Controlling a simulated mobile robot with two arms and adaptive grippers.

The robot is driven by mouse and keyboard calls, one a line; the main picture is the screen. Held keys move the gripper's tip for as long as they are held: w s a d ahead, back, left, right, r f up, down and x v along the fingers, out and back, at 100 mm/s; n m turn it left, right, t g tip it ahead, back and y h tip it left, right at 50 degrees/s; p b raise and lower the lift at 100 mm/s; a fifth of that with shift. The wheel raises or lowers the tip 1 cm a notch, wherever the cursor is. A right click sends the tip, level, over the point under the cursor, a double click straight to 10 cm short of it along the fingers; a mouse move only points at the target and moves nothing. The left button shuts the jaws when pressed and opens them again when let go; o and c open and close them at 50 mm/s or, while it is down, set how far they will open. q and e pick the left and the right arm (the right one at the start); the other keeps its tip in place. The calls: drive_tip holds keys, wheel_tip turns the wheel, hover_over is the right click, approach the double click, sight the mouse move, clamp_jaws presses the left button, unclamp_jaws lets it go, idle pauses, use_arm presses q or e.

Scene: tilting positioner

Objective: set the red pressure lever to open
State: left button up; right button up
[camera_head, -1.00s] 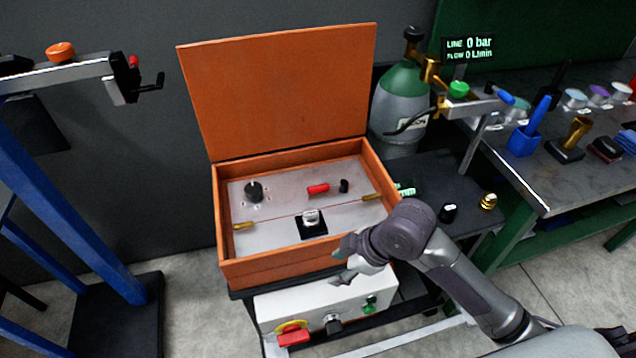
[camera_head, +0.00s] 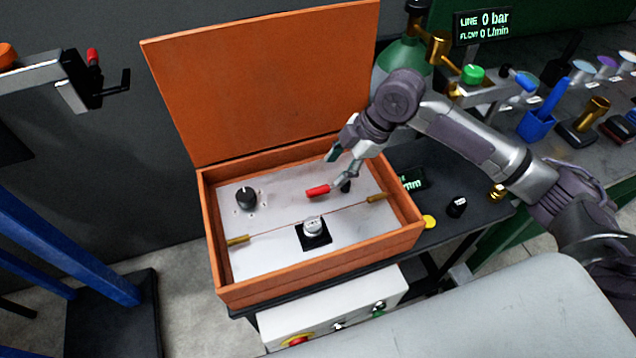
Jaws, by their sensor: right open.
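The red pressure lever (camera_head: 318,191) lies on the light grey panel (camera_head: 275,215) inside the orange box (camera_head: 318,283), whose lid (camera_head: 265,80) stands open. The lever points roughly left to right. My right gripper (camera_head: 341,170) is open and hangs over the panel, just above and right of the lever. Its lower finger looks close to the lever's right end; I cannot tell whether they touch. A small black knob (camera_head: 346,187) shows beside that finger. My left gripper is not in view.
A black dial (camera_head: 246,198) sits left on the panel, and a small device on a black square (camera_head: 314,233) sits at the front. A thin wire runs between brass fittings. A green gas cylinder (camera_head: 392,58) and a display reading 0 bar (camera_head: 482,24) stand behind my arm.

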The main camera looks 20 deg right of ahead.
sight(317, 190)
drive_tip(key=p+x, duration=0.1)
drive_tip(key=x, duration=0.8)
drive_tip(key=shift+w+a+f, duration=0.1)
drive_tip(key=shift+w+f, duration=0.1)
drive_tip(key=shift+w, duration=0.05)
drive_tip(key=shift+w+a+f, duration=0.1)
drive_tip(key=shift+f, duration=0.25)
drive_tip(key=c, duration=0.8)
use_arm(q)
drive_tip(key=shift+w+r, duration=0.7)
use_arm(e)
clamp_jaws()
